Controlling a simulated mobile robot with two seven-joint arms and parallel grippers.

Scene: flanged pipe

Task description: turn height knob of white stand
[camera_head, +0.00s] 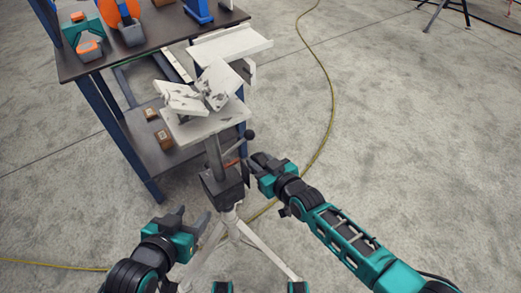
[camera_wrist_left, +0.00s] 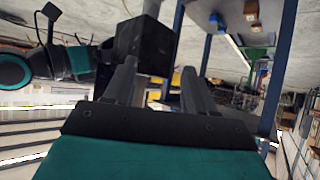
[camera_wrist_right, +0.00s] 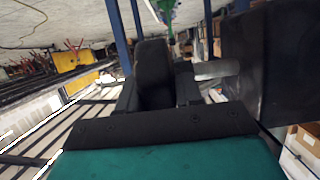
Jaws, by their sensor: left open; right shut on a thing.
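The white stand (camera_head: 205,127) has a white V-shaped top on a grey post, a black block (camera_head: 222,188) below it and pale tripod legs. The block also shows in the right wrist view (camera_wrist_right: 272,65) and left wrist view (camera_wrist_left: 146,45). My right gripper (camera_head: 258,164) is at the block's right side, shut on the dark height knob (camera_wrist_right: 153,72). A short metal shaft (camera_wrist_right: 215,69) runs between the knob and block. The knob is mostly hidden in the head view. My left gripper (camera_head: 190,217) is open and empty, left of and below the block.
A dark-topped workbench (camera_head: 150,40) with blue legs stands behind the stand, carrying orange and teal items. Small brown boxes (camera_head: 164,139) sit on its lower shelf. A lever with a black ball (camera_head: 248,135) juts near the post. A yellow cable (camera_head: 331,100) crosses the open floor at right.

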